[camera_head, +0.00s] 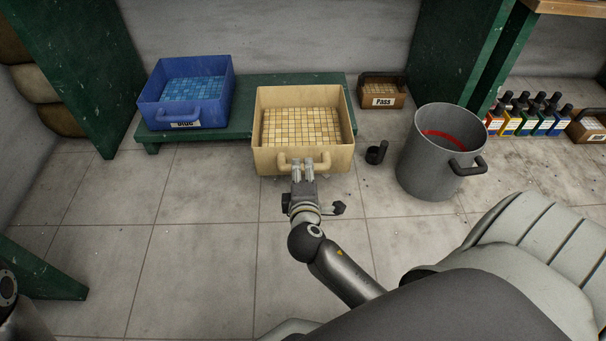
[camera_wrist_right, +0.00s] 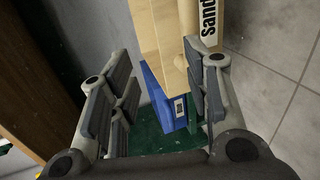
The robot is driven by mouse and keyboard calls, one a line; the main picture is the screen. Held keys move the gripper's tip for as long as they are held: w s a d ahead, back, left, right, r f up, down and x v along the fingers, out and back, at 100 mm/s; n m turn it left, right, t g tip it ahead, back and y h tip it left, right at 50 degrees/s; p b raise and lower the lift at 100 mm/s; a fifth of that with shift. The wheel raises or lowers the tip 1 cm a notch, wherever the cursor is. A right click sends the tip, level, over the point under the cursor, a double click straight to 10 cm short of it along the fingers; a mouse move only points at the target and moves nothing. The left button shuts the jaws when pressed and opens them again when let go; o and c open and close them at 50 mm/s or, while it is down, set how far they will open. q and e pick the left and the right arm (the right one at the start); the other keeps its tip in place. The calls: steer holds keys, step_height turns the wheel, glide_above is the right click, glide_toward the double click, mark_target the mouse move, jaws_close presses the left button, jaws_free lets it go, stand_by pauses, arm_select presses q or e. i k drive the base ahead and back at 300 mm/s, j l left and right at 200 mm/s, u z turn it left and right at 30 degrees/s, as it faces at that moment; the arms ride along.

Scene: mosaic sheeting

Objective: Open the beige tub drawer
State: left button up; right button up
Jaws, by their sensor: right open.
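The beige tub (camera_head: 338,160) holds pale yellow mosaic tiles and sits at the low green bench, with its front reaching past the bench's front edge. Its beige handle (camera_head: 290,167) is on the front wall. My right gripper (camera_head: 303,163) is at this handle, its fingertips overlapping it in the head view. In the right wrist view the gripper (camera_wrist_right: 165,95) is open, and the tub (camera_wrist_right: 160,25) shows beyond the fingers with its "Sand" label. The handle (camera_wrist_right: 193,60) appears close to the right-hand finger; contact is unclear. My left gripper is out of view.
A blue tub (camera_head: 204,115) of blue tiles stands on the green bench (camera_head: 240,125) to the left. A grey bucket (camera_head: 430,160), a small black cup (camera_head: 376,153) and a "Pass" box (camera_head: 390,90) are to the right. Floor in front is clear.

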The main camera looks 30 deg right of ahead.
mark_target(290, 122)
steer(key=i+j+z, duration=0.1)
steer(key=j+z, duration=0.3)
steer(key=i+j+z, duration=0.1)
steer(key=z, duration=0.25)
steer(key=j+z, duration=0.4)
steer(key=i+l, duration=0.1)
steer(key=i, duration=0.35)
